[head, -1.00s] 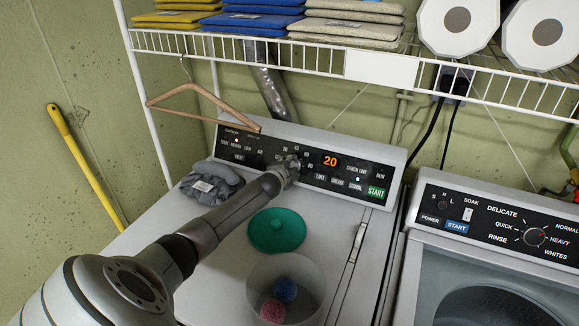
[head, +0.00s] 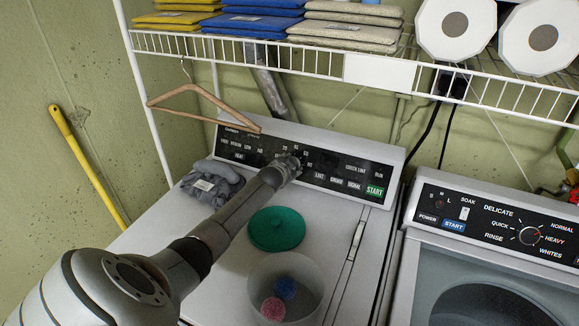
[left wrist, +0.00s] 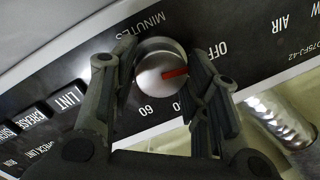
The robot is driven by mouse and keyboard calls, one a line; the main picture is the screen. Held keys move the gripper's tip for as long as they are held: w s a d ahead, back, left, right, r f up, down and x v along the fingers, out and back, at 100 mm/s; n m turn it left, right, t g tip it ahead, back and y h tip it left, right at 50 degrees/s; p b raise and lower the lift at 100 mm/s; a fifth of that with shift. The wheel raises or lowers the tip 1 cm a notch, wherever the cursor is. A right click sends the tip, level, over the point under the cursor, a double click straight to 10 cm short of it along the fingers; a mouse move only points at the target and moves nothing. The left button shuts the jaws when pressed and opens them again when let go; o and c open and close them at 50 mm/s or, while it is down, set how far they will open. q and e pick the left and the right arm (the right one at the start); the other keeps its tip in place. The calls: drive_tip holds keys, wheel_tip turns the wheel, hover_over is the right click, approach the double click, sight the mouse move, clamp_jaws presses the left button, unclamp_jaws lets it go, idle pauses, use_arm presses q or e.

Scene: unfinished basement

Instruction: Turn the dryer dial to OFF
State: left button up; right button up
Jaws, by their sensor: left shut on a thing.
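The dryer's dark control panel (head: 340,180) slopes up at the back of the white dryer. The dryer dial (left wrist: 160,68) is a silver round knob with a red pointer mark. In the left wrist view the mark points right, roughly toward the OFF label (left wrist: 219,50), with a finger close by. My left gripper (head: 294,164) reaches the panel from the left and is shut on the dial, one finger on each side. In the head view the gripper hides most of the dial. The panel's display area is dark. My right gripper is not in view.
A green lid (head: 276,229), a clear tub (head: 300,275) with pink and blue balls, and grey gloves (head: 212,185) lie on the dryer top. A wooden hanger (head: 200,95) hangs from the wire shelf (head: 380,70) above. A washer (head: 490,225) stands at the right.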

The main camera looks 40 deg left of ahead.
use_arm(q)
drive_tip(key=shift+f, duration=0.15)
drive_tip(key=o, duration=1)
drive_tip(key=v, duration=1.2)
idle(0.6)
